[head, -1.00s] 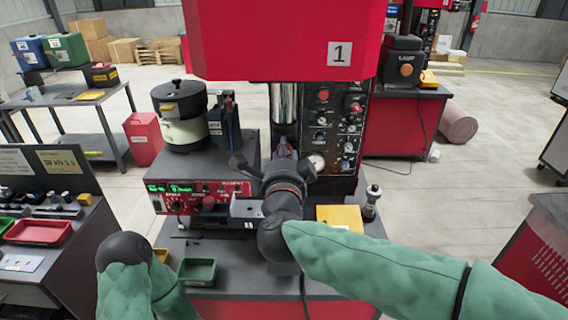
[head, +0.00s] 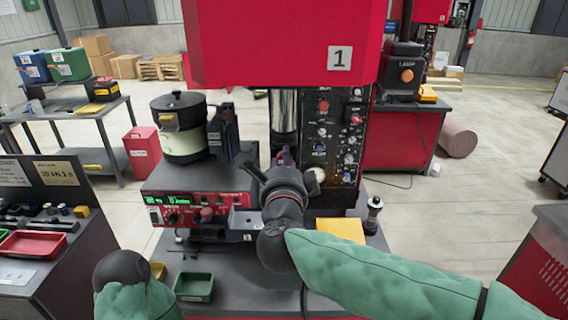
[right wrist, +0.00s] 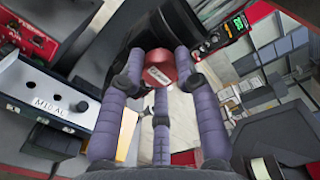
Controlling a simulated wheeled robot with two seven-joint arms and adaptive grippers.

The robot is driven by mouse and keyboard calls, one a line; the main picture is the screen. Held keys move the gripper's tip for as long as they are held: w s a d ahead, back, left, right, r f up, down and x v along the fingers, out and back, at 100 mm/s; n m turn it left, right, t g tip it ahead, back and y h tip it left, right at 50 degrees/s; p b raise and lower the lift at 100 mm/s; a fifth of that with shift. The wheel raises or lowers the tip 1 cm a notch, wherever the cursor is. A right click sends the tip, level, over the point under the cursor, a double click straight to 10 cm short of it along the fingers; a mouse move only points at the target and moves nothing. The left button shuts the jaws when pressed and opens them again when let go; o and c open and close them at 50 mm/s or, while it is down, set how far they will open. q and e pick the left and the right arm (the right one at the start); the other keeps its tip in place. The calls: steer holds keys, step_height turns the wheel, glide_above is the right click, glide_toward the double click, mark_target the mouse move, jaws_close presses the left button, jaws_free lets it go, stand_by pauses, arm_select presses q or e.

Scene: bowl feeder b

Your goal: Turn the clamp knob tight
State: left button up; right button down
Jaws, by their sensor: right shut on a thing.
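The red clamp knob (right wrist: 159,68), with a small pale label on its face, sits between the purple-padded fingertips of my right gripper (right wrist: 158,82) in the right wrist view. The gripper is shut on it. In the head view my right gripper (head: 283,168) reaches to the front of the red machine marked 1, below its red head (head: 283,45).
A red control box (head: 198,208) with a green display stands left of my right gripper, with a lidded pot (head: 182,128) behind it. A yellow block (head: 341,229) and a dark post (head: 373,215) stand to the right. A green tray (head: 194,287) lies at the front.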

steer(key=c, duration=0.9)
jaws_free()
steer(key=s, duration=1.2)
steer(key=shift+r, duration=0.2)
